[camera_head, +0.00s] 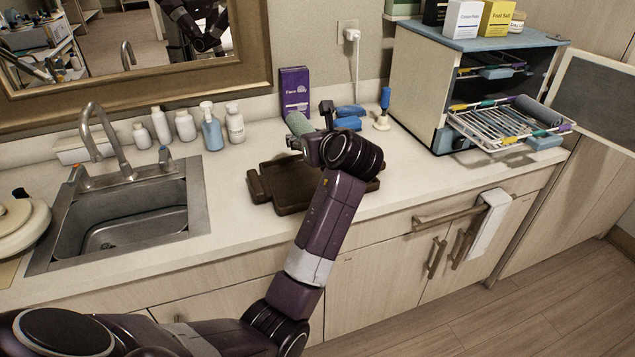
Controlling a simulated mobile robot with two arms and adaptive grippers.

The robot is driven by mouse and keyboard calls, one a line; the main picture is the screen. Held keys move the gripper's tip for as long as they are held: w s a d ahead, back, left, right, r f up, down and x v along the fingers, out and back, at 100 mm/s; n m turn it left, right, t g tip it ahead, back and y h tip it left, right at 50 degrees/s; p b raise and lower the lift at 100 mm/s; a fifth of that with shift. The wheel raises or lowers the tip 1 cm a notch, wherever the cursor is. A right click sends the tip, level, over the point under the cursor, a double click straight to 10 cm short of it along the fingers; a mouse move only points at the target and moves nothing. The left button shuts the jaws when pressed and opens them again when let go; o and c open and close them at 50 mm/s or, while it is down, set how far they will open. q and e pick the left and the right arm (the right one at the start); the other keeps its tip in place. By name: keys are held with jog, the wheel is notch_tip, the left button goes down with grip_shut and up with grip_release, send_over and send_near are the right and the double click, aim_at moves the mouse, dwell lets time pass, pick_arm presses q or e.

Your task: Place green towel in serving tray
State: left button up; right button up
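The green towel (299,124) is a small pale green roll, seen tilted above the back of the counter. My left gripper (311,127) has its fingers around the towel and appears shut on it; the wrist hides part of the grip. The serving tray (262,189) is a dark brown tray with handles, lying on the counter just below and in front of the gripper. My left forearm and wrist cover its right middle part. My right gripper is not in view.
A purple box (294,92) and blue rolled towels (349,112) stand close behind the gripper. Bottles (212,128) and the sink (125,220) are to the left. The open warmer cabinet (412,88) with its pulled-out wire rack (500,125) is at right.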

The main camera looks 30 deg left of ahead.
aim_at(295, 115)
pick_arm(q)
jog(key=w+a+r, duration=0.2)
jog(key=a, duration=0.1)
jog(key=w+a+r, duration=0.1)
jog(key=shift+w+a+r, duration=0.15)
jog(key=shift+w+a, duration=0.05)
jog(key=shift+a, duration=0.2)
jog(key=shift+w+a, duration=0.1)
jog(key=shift+a, duration=0.1)
notch_tip(295, 115, down, 15)
jog(key=shift+d+r, duration=0.1)
jog(key=shift+f, duration=2.35)
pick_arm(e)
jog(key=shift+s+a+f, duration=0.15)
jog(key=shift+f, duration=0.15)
pick_arm(q)
jog(key=o, duration=1.2)
jog(key=shift+f, duration=0.15)
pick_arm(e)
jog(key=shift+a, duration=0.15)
